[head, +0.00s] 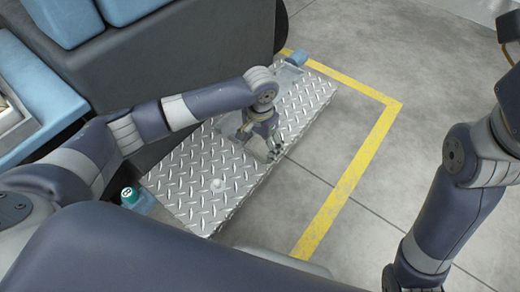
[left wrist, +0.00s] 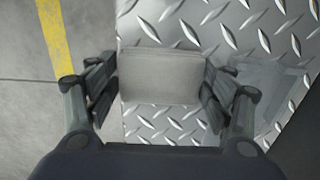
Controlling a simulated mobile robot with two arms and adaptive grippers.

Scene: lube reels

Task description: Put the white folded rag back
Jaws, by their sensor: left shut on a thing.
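The white folded rag (left wrist: 160,77) looks pale grey and roughly rectangular in the left wrist view. It lies between the fingers of my left gripper (left wrist: 158,88), which is shut on it. In the head view my left gripper (head: 270,147) points down over the right edge of a silver diamond-plate step (head: 190,185). The fingers mostly hide the rag there. I cannot tell whether the rag touches the plate. My right gripper is out of view; only my right arm shows.
A teal bottle (head: 134,197) stands by the near left end of the step. A blue object (head: 297,58) is at the far end. Yellow floor tape (head: 345,185) runs right of the step, with clear concrete beyond.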

